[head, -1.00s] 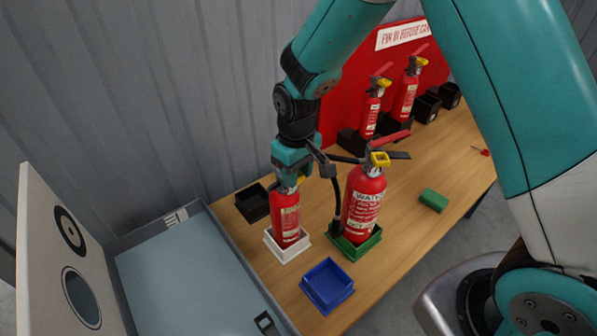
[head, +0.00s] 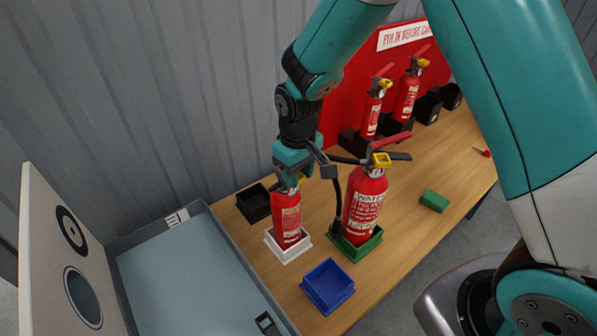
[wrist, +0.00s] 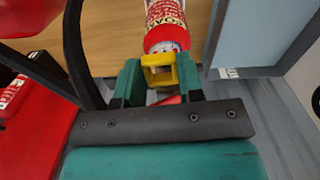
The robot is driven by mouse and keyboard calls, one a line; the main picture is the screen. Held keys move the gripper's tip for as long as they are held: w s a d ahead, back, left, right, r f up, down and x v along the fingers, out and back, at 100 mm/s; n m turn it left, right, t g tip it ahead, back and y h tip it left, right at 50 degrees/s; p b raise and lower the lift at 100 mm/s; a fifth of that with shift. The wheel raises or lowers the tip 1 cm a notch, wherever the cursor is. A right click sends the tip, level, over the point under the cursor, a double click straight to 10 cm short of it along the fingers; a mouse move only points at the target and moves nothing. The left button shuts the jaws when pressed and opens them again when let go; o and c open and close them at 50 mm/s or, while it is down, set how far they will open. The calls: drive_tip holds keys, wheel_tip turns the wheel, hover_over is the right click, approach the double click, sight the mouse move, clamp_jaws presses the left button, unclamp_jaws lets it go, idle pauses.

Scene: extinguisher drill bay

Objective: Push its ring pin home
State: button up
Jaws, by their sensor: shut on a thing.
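A small red extinguisher (head: 286,216) stands upright in a white tray (head: 290,254). My gripper (head: 290,184) is at its top and hides most of its head. In the wrist view, my gripper (wrist: 159,82) is shut on a yellow ring pin (wrist: 159,70), which lies between the two green fingers. The extinguisher's red body with its label (wrist: 166,25) shows just beyond the ring. How deep the pin sits cannot be seen.
A larger extinguisher (head: 363,205) with a black hose stands in a green tray (head: 357,246), close to the right. A blue tray (head: 327,286) and a black tray (head: 254,203) are empty. A green block (head: 434,200) lies farther right. An open grey case (head: 190,270) is at left.

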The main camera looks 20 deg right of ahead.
idle(0.3)
drive_tip(key=o, duration=1.2)
drive_tip(key=shift+c, duration=0.2)
wheel_tip(320, 180, up, 18)
drive_tip(key=f+b, duration=0.1)
drive_tip(key=b, duration=0.3)
drive_tip(key=s+a+f+n+y, duration=0.1)
drive_tip(key=s+y, duration=0.3)
drive_tip(key=s, duration=1.9)
drive_tip(key=shift+s+a+f+n+b, duration=0.2)
drive_tip(key=shift+a+f+n+b, duration=0.2)
drive_tip(key=shift+a+n, duration=0.25)
